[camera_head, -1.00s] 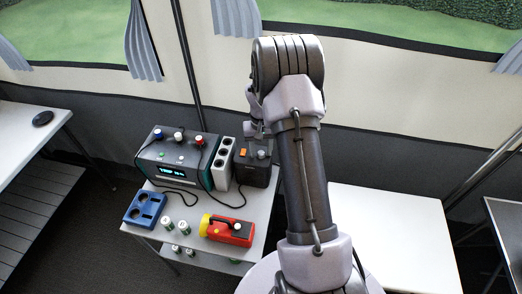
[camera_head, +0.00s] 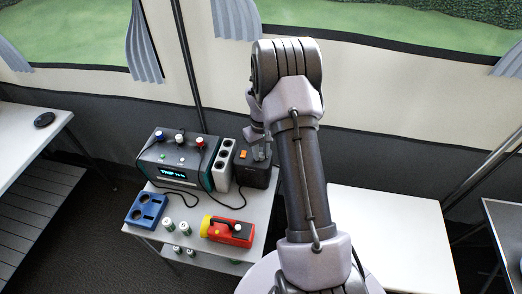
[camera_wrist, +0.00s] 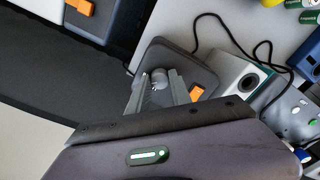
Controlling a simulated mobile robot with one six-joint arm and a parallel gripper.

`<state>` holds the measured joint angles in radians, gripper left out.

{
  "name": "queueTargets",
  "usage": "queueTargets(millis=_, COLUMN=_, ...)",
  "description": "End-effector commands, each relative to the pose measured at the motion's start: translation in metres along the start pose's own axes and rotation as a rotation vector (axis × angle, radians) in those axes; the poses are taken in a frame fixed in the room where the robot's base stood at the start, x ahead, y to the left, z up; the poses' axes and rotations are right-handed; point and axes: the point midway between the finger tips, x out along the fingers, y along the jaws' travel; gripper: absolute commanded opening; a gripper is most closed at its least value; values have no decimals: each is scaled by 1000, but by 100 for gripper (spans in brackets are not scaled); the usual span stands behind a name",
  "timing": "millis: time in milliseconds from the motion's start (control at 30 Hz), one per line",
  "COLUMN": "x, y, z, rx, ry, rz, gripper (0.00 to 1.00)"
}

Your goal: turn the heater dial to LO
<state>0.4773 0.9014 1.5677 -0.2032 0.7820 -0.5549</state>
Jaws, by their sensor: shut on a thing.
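A dark box with an orange switch (camera_head: 253,168) stands at the back right of the small white table; I take it as the heater, though no label can be read. In the wrist view this box (camera_wrist: 184,60) has a round grey dial (camera_wrist: 159,77) on its top, beside the orange switch (camera_wrist: 197,93). My gripper (camera_wrist: 155,88) is shut on the dial, one finger on each side. In the head view my gripper (camera_head: 262,151) is at the box's top and partly hides the dial. The dial's setting and its marks cannot be read.
A power strip (camera_head: 223,163) and a grey unit with a lit display (camera_head: 178,162) stand left of the box. A red and yellow torch (camera_head: 228,231), a blue tray (camera_head: 147,211) and small cells share the table. Black cables lie close by.

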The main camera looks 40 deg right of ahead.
Motion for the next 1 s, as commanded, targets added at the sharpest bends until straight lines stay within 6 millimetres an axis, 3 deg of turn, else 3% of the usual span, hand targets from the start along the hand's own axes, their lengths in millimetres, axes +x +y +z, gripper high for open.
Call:
queueTargets(millis=600, x=-1, y=0, z=0, rx=-563, ry=0, rz=0, gripper=0)
queueTargets(millis=1000, x=-1, y=0, z=0, rx=-791, ry=0, rz=1, gripper=0)
